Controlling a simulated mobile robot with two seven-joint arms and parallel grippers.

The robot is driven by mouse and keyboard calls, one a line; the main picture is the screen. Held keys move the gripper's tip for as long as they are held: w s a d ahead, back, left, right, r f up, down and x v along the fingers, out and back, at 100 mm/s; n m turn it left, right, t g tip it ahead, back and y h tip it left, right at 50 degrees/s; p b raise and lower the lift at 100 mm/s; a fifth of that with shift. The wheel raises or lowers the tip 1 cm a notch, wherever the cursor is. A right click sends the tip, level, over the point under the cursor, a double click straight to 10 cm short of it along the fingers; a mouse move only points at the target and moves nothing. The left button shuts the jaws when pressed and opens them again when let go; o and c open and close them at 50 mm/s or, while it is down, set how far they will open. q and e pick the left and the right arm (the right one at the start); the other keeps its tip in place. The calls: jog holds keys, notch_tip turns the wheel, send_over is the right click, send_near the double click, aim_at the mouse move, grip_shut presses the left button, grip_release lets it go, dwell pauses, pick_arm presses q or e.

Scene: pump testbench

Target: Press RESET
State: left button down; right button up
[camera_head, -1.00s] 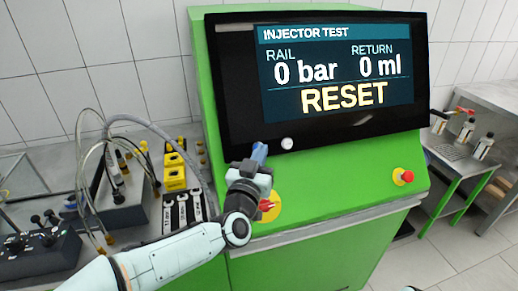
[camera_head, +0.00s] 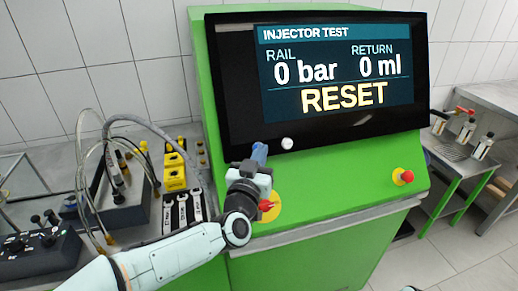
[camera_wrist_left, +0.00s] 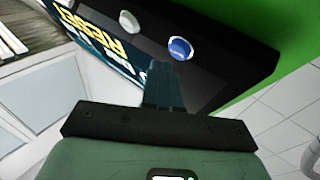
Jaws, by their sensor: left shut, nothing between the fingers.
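The screen (camera_head: 338,70) on the green test bench reads "INJECTOR TEST", 0 bar, 0 ml and "RESET" in large yellowish letters. A white round button (camera_head: 287,143) sits on the black frame below the screen; it also shows in the left wrist view (camera_wrist_left: 129,21). A blue round button (camera_wrist_left: 180,48) shows beside it in the left wrist view; in the head view my gripper seems to cover it. My left gripper (camera_head: 259,153) is shut and empty, its fingertips (camera_wrist_left: 163,68) close to the blue button. I cannot tell whether they touch. My right gripper is not in view.
A red knob on a yellow disc (camera_head: 266,205) is right beside my left gripper. A red stop button (camera_head: 404,177) is on the green panel's right. Wrenches (camera_head: 184,210), hoses and a dark control box (camera_head: 38,248) are at left. Bottles (camera_head: 484,146) stand on a side table.

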pick_arm(q)
jog(key=shift+w, duration=0.1)
jog(key=shift+w+a+f, duration=0.1)
jog(key=shift+w+f, duration=0.1)
jog(key=shift+w, duration=0.05)
jog(key=shift+w+a+f+b, duration=0.2)
jog(key=shift+w+b, duration=0.1)
jog(key=shift+w, duration=0.15)
dwell(1.0)
jog(key=shift+s+d, duration=0.1)
jog(key=shift+s+d+r, duration=0.2)
jog(key=shift+s+r, duration=0.2)
jog(key=shift+s, duration=0.3)
jog(key=s, duration=0.1)
jog(key=s+d+r, duration=0.1)
jog(key=s, duration=0.1)
jog(key=s+r+p, duration=0.1)
jog(key=shift+s+d, duration=0.15)
jog(key=shift+d, duration=0.05)
dwell(0.7)
